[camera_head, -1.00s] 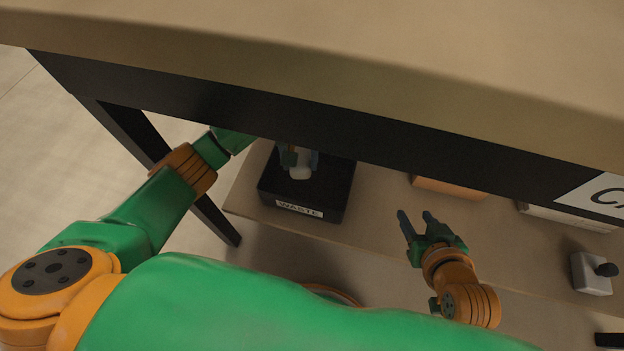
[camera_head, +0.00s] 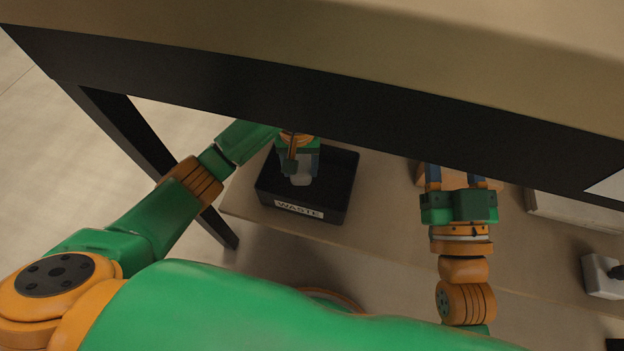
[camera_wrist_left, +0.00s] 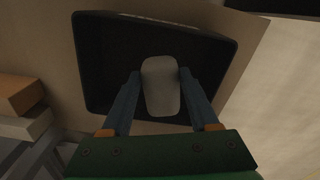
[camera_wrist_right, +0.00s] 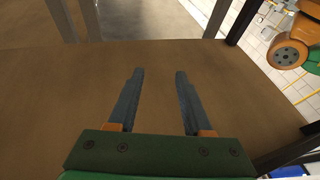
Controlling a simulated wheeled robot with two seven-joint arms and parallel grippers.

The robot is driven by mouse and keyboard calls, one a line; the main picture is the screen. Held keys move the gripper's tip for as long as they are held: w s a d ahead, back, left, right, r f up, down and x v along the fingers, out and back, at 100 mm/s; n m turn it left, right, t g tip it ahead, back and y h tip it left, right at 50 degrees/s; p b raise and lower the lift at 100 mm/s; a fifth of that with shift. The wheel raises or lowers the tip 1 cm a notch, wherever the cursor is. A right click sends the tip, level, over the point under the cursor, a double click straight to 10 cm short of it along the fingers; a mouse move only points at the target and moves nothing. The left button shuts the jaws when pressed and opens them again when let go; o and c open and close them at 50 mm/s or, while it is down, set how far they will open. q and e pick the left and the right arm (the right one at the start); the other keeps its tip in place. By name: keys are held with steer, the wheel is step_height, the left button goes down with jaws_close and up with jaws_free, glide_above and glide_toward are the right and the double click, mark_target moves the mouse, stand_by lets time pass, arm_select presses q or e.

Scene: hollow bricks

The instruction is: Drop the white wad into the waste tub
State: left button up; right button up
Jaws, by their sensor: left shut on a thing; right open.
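The white wad (camera_head: 301,179) is between the fingers of my left gripper (camera_head: 299,170), which is shut on it. In the left wrist view the wad (camera_wrist_left: 161,86) sits between the two fingertips (camera_wrist_left: 160,80), over the dark inside of the waste tub (camera_wrist_left: 98,60). In the head view the black waste tub (camera_head: 268,197), with a WASTE label, stands on the lower shelf. I cannot tell how high the wad is above its floor. My right gripper (camera_head: 461,180) is open; in the right wrist view its fingers (camera_wrist_right: 158,75) are apart with nothing between them.
The upper tabletop (camera_head: 400,45) and its black edge (camera_head: 300,105) overhang the lower shelf (camera_head: 390,220). An orange brick (camera_head: 421,176) is partly behind my right gripper. A pale block (camera_head: 570,210) and a grey box with a dark knob (camera_head: 600,276) lie to the right.

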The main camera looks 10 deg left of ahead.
arm_select(q)
steer(key=shift+f, duration=0.2)
steer(key=o, duration=1.4)
arm_select(e)
steer(key=shift+s+r+t+y, duration=0.2)
steer(key=shift+s+r+t, duration=0.1)
steer(key=shift+r, duration=0.25)
steer(key=shift+s+r+t+y, duration=0.2)
steer(key=shift+r+t, duration=0.1)
steer(key=shift+r, duration=0.2)
arm_select(q)
step_height(320, 180, up, 2)
steer(key=shift+r+p, duration=0.1)
steer(key=shift+p, duration=0.4)
step_height(320, 180, up, 2)
steer(key=shift+r+p, duration=0.1)
steer(key=shift+p, duration=0.35)
step_height(320, 180, up, 3)
steer(key=shift+f+p, duration=0.2)
steer(key=shift+p, duration=0.3)
arm_select(e)
step_height(320, 180, down, 19)
steer(key=s+d+m+g+h, duration=0.1)
steer(key=s+d+g+h, duration=0.1)
steer(key=g, duration=0.9)
steer(key=shift+d+f+g+h, duration=0.25)
steer(key=shift+d+h, duration=0.2)
steer(key=shift+h, duration=0.75)
